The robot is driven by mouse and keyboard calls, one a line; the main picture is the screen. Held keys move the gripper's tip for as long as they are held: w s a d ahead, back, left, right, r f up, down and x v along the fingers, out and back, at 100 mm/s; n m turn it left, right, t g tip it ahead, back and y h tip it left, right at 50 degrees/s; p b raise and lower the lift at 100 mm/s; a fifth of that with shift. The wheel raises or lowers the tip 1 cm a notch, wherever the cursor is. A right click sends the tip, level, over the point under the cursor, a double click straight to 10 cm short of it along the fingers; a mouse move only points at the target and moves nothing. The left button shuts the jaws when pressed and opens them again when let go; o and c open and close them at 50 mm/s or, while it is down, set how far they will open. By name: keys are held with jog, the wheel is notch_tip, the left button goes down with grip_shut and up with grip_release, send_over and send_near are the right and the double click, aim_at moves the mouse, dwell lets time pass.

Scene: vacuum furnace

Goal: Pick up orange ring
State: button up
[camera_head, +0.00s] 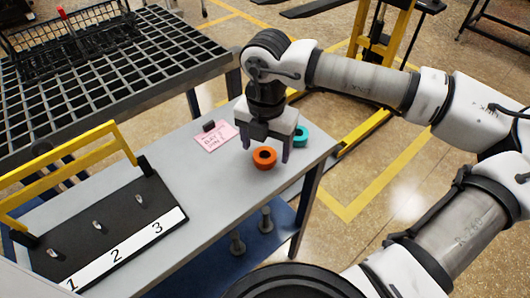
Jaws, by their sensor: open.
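The orange ring (265,158) lies flat on the grey table near its right end, with a dark hole in its middle. My gripper (265,153) points down over this end of the table, its fingers spread apart and empty. One finger shows on each side of the ring in the picture. The ring appears slightly in front of or below the fingers, and I cannot tell the exact height gap. A teal ring (301,136) lies just behind and to the right, partly hidden by my gripper.
A pink note (215,137) with a small black block (208,126) lies left of my gripper. A black board (110,226) with pegs, numbers and a yellow handle (62,160) fills the table's left part. A black grid rack (150,62) stands behind. Bare table (215,185) lies between.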

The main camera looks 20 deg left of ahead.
jog(key=shift+f, duration=0.75)
jog(key=c, duration=1.2)
jog(key=shift+r, duration=0.1)
jog(key=shift+c, duration=0.2)
